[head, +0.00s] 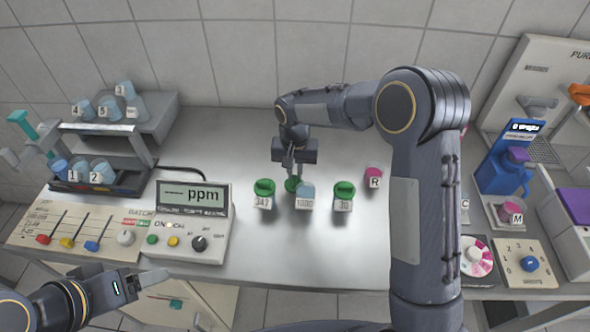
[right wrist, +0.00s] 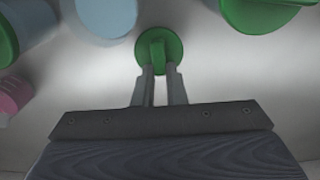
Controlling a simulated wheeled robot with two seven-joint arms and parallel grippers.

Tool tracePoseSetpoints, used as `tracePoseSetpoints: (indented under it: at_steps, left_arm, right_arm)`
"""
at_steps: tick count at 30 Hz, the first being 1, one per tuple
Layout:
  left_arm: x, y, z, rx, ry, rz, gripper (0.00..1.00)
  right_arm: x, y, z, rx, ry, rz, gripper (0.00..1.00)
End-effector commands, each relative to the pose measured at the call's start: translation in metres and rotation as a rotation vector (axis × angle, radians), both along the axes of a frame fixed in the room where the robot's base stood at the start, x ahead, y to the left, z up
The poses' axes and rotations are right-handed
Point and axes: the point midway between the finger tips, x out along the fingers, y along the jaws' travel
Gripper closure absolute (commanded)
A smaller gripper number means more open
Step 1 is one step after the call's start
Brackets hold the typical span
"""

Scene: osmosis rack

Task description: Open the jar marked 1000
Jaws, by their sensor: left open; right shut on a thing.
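The jar marked 1000 (head: 305,192) stands on the metal bench between two green-lidded jars. Its top shows pale blue with no green lid on it; it also shows in the right wrist view (right wrist: 106,14). My right gripper (head: 290,172) is shut on the handle of a round green lid (head: 292,185), seen also in the right wrist view (right wrist: 160,50). The lid is beside the jar, apart from it; I cannot tell whether it touches the bench. My left gripper (head: 152,283) is open and empty at the lower left, in front of the bench.
Green-lidded jars marked 347 (head: 264,193) and 30 (head: 343,195) flank the jar. A pink-topped jar marked R (head: 373,177) stands further right. A ppm meter (head: 190,220) is at left, with a cup rack (head: 105,180) behind it. Bare bench lies in front of the jars.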

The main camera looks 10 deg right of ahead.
Motion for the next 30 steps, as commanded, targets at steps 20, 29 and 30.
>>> tracePoseSetpoints:
  at_steps: [20,29,30]
  left_arm:
    - [0.0,0.0,-0.002,0.0,0.0,-0.001,0.3]
    - [0.0,0.0,0.0,0.0,0.0,-0.001,0.3]
    - [0.0,0.0,-0.001,0.0,0.0,-0.001,0.3]
  right_arm:
    - [0.0,0.0,-0.005,0.001,-0.001,0.0,0.67]
    - [0.001,0.0,0.003,0.001,-0.003,0.0,0.67]
    - [0.001,0.001,0.008,0.001,-0.004,0.0,0.67]
